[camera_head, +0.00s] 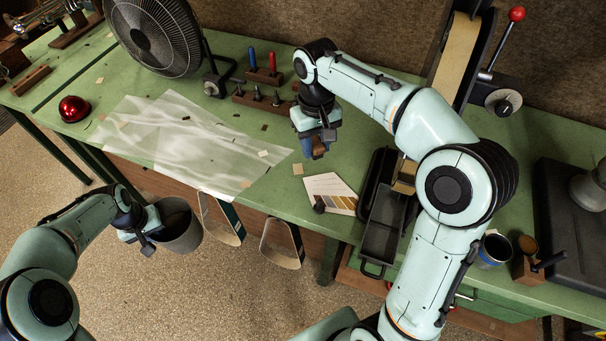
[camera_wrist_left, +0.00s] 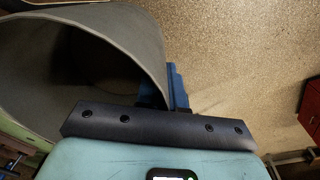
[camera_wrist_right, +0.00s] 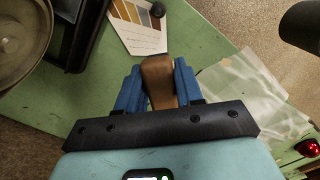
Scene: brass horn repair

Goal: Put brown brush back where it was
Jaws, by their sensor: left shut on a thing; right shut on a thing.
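The brown brush (camera_wrist_right: 158,78) shows as a brown wooden piece between the blue fingers of my right gripper (camera_wrist_right: 157,90). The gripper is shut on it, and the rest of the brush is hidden. In the head view my right gripper (camera_head: 316,144) points down over the green bench, between the plastic sheet and the colour card; a bit of the brush (camera_head: 319,154) shows at its fingertips. My left gripper (camera_head: 148,229) is at the rim of a grey bin (camera_head: 182,232) in front of the bench. In the left wrist view it is shut on the wall of the bin (camera_wrist_left: 95,60).
A clear plastic sheet (camera_head: 170,140), a colour card (camera_head: 332,193) and a black tray (camera_head: 382,227) lie on the green bench (camera_head: 270,185). Wooden tool racks (camera_head: 262,100) and a fan (camera_head: 155,35) stand behind. A cup (camera_head: 494,250) and small wooden block (camera_head: 528,268) stand at right.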

